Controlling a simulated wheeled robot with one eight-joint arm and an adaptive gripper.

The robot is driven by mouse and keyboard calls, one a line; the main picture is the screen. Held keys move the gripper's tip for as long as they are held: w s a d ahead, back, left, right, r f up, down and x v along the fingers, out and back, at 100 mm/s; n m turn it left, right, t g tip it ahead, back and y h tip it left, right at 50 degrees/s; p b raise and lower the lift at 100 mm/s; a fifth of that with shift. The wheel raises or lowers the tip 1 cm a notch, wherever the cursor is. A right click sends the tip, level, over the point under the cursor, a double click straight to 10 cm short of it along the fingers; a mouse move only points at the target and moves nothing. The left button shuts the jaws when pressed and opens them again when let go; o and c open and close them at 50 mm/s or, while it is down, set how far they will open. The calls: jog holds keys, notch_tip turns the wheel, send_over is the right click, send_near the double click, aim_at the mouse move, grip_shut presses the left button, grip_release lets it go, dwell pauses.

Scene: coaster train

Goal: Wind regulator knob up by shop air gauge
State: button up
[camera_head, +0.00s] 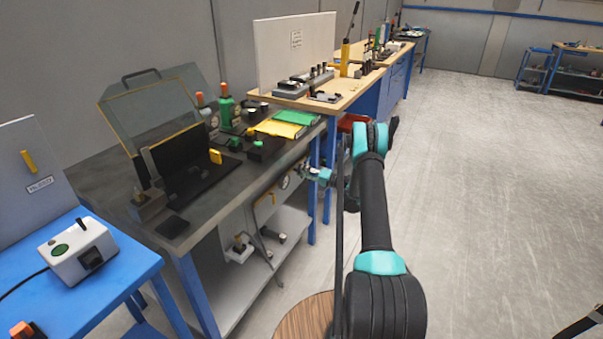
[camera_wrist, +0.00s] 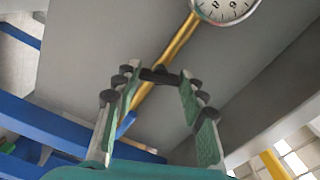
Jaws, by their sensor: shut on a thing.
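The shop air gauge (camera_wrist: 222,8) is a white round dial with dark marks at the top of the wrist view, partly cut off. It also shows small under the bench edge in the head view (camera_head: 285,182). A brass pipe (camera_wrist: 180,42) slants down from it between my fingers. A small dark knob (camera_wrist: 160,74), apparently the regulator knob, sits between the fingertips. My gripper (camera_wrist: 161,80) is shut on it, its green-padded fingers one on each side. In the head view, my gripper (camera_head: 308,174) is small beside the gauge, and the knob is not clear there.
The dark bench (camera_head: 240,178) has blue legs and a lower shelf (camera_head: 240,290). Green and yellow folders (camera_head: 285,125) lie near its edge. A blue table (camera_head: 100,260) with a white switch box (camera_head: 78,248) stands at the left. The floor (camera_head: 500,200) at the right is open.

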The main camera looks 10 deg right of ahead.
jog(key=shift+d+m, duration=0.1)
jog(key=shift+m, duration=4.1)
jog(key=o, duration=1.2)
jog(key=shift+c, duration=0.2)
jog(key=v, duration=1.2)
